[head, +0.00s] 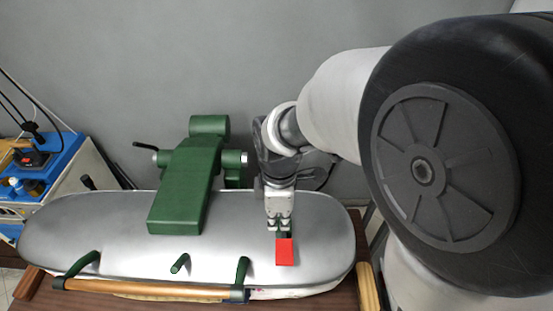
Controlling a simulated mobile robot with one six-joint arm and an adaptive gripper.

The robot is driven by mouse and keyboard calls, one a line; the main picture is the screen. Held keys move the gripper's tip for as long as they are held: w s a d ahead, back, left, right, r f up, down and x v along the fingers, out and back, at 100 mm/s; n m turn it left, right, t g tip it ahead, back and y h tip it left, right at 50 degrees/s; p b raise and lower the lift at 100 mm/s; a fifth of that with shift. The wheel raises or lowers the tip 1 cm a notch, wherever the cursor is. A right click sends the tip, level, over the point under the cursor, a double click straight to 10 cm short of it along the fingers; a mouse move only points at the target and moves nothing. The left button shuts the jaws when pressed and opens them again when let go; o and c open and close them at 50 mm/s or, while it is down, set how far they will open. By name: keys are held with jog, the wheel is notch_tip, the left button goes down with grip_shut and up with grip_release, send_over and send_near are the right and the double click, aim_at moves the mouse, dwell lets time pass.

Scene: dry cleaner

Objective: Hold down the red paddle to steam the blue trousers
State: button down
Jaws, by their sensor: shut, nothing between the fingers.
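The red paddle (286,252) shows at the right part of the silver press head (120,225). My gripper (280,229) is shut and empty, pointing down, with its fingertips right at the far edge of the red paddle. I cannot tell whether the tips touch the paddle or sit just above it. The blue trousers are not visible. The press head appears lowered and covers what lies beneath it.
A green arm (183,190) joins the press head from behind. A wooden handle bar (150,289) runs along its front on green brackets. A blue and white machine (62,170) stands at the left. A grey wall (200,60) closes the back.

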aim_at(278, 254)
jog(key=shift+s, duration=0.15)
notch_tip(278, 254, down, 14)
jog(key=shift+r+b, duration=0.1)
jog(key=shift+b, duration=0.2)
dwell(0.5)
